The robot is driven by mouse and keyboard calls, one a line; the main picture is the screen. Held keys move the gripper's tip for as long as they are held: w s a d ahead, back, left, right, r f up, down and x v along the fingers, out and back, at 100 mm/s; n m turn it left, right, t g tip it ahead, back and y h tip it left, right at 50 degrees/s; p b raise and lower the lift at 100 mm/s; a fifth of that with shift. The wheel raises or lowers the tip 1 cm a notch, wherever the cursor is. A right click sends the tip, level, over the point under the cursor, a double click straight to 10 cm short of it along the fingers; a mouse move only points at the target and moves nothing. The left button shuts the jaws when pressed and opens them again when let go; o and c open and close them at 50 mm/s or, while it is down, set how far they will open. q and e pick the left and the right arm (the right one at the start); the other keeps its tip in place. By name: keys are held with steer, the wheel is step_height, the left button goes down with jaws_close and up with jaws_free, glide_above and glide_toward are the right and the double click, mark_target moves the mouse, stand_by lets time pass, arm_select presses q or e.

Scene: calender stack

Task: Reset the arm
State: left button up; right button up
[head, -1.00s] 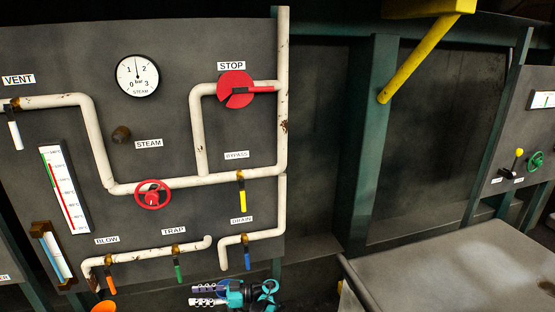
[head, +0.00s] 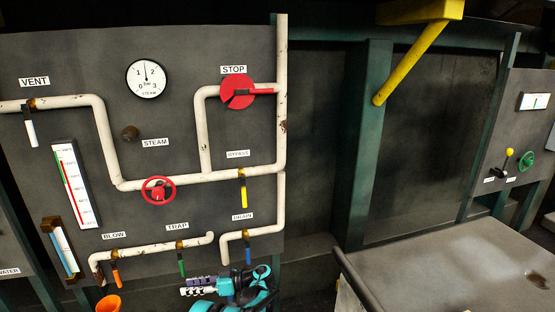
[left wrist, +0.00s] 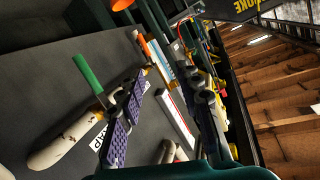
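My left gripper (head: 186,286) is low in the head view, below the green-handled TRAP valve (head: 181,262). Its two fingers point left with a gap between them, and nothing shows between them. In the left wrist view, the gripper (left wrist: 172,92) has its fingers well apart, one with purple pads facing the camera. The green handle (left wrist: 88,73) shows beside that finger; I cannot tell whether they touch. My teal and black arm (head: 245,291) shows behind the gripper. My right gripper is in neither view.
The grey panel (head: 60,110) carries pipes, a steam gauge (head: 147,78), a red wheel (head: 158,191) and the red STOP valve (head: 238,92). An orange funnel (head: 108,304) is left of the gripper. A grey table (head: 440,270) stands at right, and a yellow bar (head: 410,60) hangs above.

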arm_select(q)
steer(key=s+r+m+t+h, duration=0.3)
steer(key=s+r+m+h, duration=0.5)
steer(key=s+r, duration=0.4)
steer(key=s+d+m+t+h, duration=0.1)
steer(key=s+d+m+h, duration=0.1)
steer(key=s, duration=0.5)
steer(key=s+d+m+t+h, duration=0.1)
steer(key=s+d+m+h, duration=0.1)
steer(key=s+d, duration=0.3)
steer(key=s+d+f+m+t+h, duration=0.1)
steer(key=s+d+m+t+h, duration=0.1)
steer(key=s, duration=0.6)
steer(key=shift+s+d+m+h, duration=0.3)
steer(key=shift+d+h, duration=0.6)
steer(key=shift+h, duration=0.1)
